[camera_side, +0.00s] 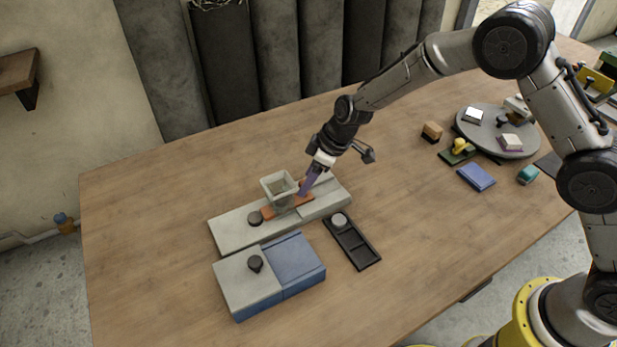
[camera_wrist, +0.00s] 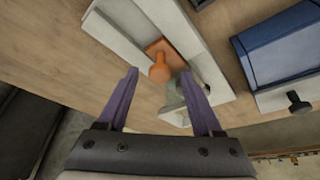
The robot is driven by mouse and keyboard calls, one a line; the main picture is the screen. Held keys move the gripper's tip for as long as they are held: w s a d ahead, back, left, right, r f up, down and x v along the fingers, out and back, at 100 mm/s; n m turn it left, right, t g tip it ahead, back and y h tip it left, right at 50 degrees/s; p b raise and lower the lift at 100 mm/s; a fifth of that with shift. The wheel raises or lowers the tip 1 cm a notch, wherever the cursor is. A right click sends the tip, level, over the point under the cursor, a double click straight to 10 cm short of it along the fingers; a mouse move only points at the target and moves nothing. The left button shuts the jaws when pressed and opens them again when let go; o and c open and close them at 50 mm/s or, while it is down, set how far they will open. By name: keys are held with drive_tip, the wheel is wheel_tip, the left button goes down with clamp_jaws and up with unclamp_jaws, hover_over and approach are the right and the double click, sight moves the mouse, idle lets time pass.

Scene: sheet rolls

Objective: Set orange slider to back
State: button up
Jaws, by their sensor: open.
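The orange slider (camera_side: 288,209) lies in a channel of the long light-grey block (camera_side: 238,231). In the wrist view its orange knob (camera_wrist: 160,69) stands up from a flat orange plate, in line with the gap between my purple fingertips. My gripper (camera_side: 304,191) is open and points down at the slider, just right of a pale square funnel-like container (camera_side: 278,189) in the side view. One finger partly hides the knob in the side view. I cannot tell whether the fingers touch it.
A grey and blue box (camera_side: 296,257) with a dark knob (camera_side: 255,263) sits in front of the block. A black tray (camera_side: 366,257) lies to the right. A round grey platform (camera_side: 480,121) with small objects stands farther right. The table's left side is clear.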

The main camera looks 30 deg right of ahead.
drive_tip(key=shift+f, duration=0.1)
drive_tip(key=shift+c, duration=0.4)
clamp_jaws()
idle(1.0)
drive_tip(key=d, duration=0.7)
drive_tip(key=shift+d, duration=0.35)
